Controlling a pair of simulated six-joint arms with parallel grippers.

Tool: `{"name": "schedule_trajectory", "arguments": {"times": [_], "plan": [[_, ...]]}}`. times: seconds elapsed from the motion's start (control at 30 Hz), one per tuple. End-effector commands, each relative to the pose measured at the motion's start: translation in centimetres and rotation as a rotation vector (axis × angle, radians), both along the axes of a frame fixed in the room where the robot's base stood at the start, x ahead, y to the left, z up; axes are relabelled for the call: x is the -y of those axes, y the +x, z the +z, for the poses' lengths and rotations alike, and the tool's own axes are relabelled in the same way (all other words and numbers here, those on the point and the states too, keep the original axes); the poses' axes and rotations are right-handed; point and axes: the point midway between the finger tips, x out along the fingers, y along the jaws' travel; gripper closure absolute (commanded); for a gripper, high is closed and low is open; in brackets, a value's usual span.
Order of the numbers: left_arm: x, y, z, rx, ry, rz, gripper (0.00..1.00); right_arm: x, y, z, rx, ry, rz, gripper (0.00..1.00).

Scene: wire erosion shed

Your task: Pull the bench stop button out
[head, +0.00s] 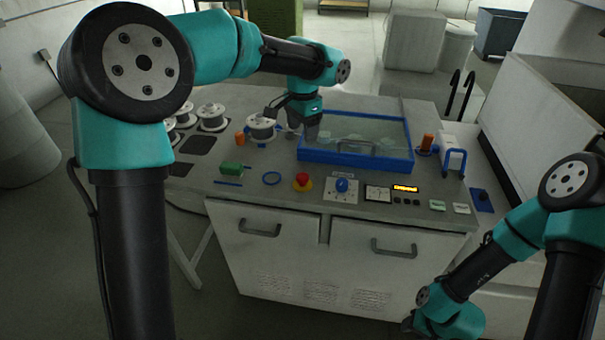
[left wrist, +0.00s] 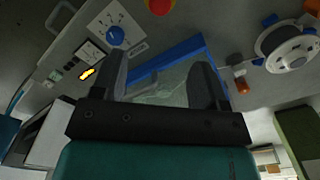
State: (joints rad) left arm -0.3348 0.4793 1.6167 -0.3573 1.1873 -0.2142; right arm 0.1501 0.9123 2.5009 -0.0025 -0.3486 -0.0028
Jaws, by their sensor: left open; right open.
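The bench stop button is a red mushroom knob (head: 303,179) on a yellow base at the front of the grey bench top. It also shows in the left wrist view as a red knob (left wrist: 161,5), cut off by the top edge. I cannot tell how far out the knob stands. My left gripper (head: 311,131) is at the left end of the blue-framed tank, behind the button and apart from it. In the left wrist view my left gripper (left wrist: 160,75) has its two fingers apart with nothing held. My right arm is at the lower right, its gripper fingers out of sight.
Right of the button are a blue knob (head: 342,185) on a white plate, a meter (head: 378,193) and a lit display (head: 405,189). The blue-framed tank (head: 355,157) and wire spools (head: 261,127) stand behind.

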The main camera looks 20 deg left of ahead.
Motion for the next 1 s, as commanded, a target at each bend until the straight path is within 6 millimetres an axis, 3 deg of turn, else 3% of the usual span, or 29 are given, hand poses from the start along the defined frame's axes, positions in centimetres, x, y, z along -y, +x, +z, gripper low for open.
{"name": "schedule_trajectory", "arguments": {"times": [0.7,1.0], "plan": [[0.0,-0.1,-11.9,-0.006,0.001,0.0,0.33,0.0,0.0,0.0,0.0,0.0,0.0,0.57],[-0.1,0.0,-15.6,-0.001,0.0,0.0,0.33,0.0,0.0,0.0,0.0,0.0,0.0,0.57]]}}
